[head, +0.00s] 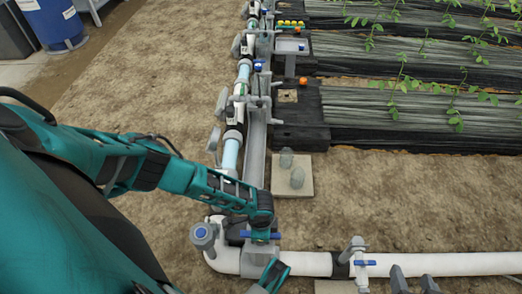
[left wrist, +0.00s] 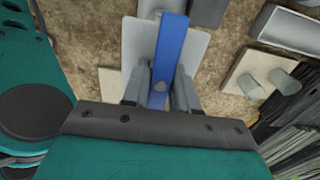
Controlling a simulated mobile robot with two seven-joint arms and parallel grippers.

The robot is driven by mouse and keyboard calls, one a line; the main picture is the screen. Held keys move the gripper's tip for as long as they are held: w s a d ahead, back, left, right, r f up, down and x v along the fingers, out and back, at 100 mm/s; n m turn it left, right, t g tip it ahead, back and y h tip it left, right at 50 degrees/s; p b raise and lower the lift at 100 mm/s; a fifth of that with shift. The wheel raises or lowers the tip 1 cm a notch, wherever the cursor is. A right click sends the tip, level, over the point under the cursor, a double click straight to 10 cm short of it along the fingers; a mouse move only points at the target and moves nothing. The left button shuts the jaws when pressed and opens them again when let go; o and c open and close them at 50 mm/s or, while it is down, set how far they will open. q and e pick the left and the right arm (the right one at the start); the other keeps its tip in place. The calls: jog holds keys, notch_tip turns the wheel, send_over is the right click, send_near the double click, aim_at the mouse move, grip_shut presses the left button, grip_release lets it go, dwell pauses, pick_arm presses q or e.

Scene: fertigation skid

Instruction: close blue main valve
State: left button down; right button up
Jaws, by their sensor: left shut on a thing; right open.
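A blue valve lever (head: 275,235) sits on the pipework at the near corner. My left gripper (head: 261,231) comes down onto it and covers its middle. In the left wrist view the blue lever (left wrist: 171,42) runs between the two grey fingers of my left gripper (left wrist: 160,74), which are shut on it. A second blue lever (head: 365,262) is on a valve on the white pipe to the right, with no gripper on it. My right gripper (head: 414,281) is open and empty at the bottom edge, in front of the white pipe; it is partly cut off.
A white pipe (head: 450,264) runs along the front. Pipes with several valves run toward the back, beside a grey metal channel (head: 255,150). A pale slab (head: 293,177) with two grey stubs stands beside them. Covered plant beds (head: 410,95) lie to the right. A blue drum (head: 52,22) stands far left.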

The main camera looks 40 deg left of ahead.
pick_arm(q)
jog(key=shift+s+a+f, duration=0.15)
jog(key=shift+a+f, duration=0.05)
jog(key=shift+a, duration=0.05)
pick_arm(e)
jog(key=shift+f, duration=0.1)
pick_arm(q)
jog(key=m, duration=0.4)
jog(key=shift+a+m, duration=0.1)
jog(key=shift+m, duration=0.2)
jog(key=m, duration=0.5)
jog(key=shift+a, duration=0.1)
jog(key=m, duration=1)
